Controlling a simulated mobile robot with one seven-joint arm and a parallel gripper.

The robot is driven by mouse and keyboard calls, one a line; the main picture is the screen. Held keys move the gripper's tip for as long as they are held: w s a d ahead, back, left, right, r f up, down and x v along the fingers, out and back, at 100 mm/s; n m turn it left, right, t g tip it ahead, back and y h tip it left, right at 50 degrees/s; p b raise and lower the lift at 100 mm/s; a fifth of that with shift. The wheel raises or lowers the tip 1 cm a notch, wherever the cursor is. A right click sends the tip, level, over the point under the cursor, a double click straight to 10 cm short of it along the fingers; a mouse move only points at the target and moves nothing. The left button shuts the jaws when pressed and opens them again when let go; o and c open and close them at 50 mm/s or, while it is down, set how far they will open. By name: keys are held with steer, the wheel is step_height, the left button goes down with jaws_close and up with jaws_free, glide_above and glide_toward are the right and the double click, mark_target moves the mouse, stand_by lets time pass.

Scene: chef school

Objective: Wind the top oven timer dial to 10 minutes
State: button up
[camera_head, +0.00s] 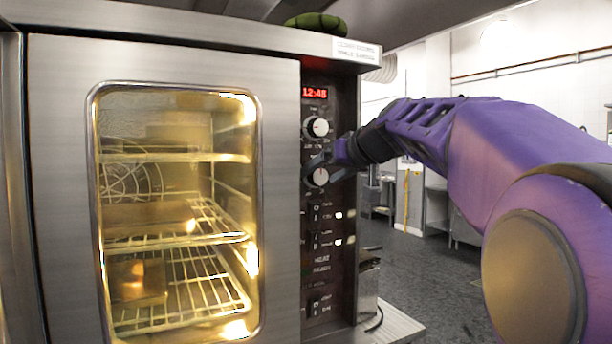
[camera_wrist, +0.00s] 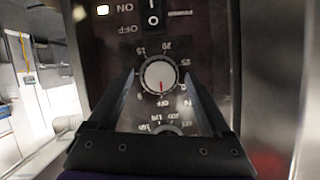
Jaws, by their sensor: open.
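The oven (camera_head: 165,60) stands at the left with its glass door shut. Its dark control panel (camera_head: 330,260) holds two round white-faced dials. The lower one, the timer dial (camera_head: 320,177), also shows in the wrist view (camera_wrist: 159,76), where the picture is upside down. Minute numbers ring it, and its red pointer is at the OFF mark. My gripper (camera_head: 318,168) is open in front of the panel, one finger on each side of the timer dial. I cannot tell whether the fingers touch it. The upper dial (camera_head: 316,127) has a temperature scale and is partly hidden in the wrist view (camera_wrist: 168,130).
A red clock display (camera_head: 315,93) sits above the dials, and rocker switches (camera_head: 315,213) with lit lamps are below. A green round object (camera_head: 316,22) lies on the oven top. Open floor (camera_head: 420,265) lies to the right.

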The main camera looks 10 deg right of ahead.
stand_by(0.3)
jaws_close()
stand_by(0.3)
steer(key=shift+f, duration=0.1)
steer(key=m+y+b, duration=0.1)
steer(key=m+y, duration=0.1)
steer(key=m, duration=0.1)
steer(key=shift+w+d+f+b, duration=0.1)
steer(key=shift+d+b, duration=0.05)
steer(key=shift+b, duration=0.25)
steer(key=m+y+b, duration=0.2)
steer(key=m, duration=0.2)
steer(key=shift+d+f, duration=0.1)
steer(key=shift+f, duration=0.05)
steer(key=m+y+b, duration=0.1)
steer(key=m, duration=0.1)
steer(key=m+t+y+b, duration=0.1)
steer(key=m, duration=0.1)
steer(key=shift+f+b, duration=0.2)
steer(key=shift+b, duration=0.15)
steer(key=shift+m+t+y+b, duration=0.25)
steer(key=shift+m+t+b, duration=0.25)
steer(key=shift+m, duration=0.7)
steer(key=shift+m+t+y+b, duration=0.3)
steer(key=shift+m+b, duration=0.3)
steer(key=shift+m, duration=0.6)
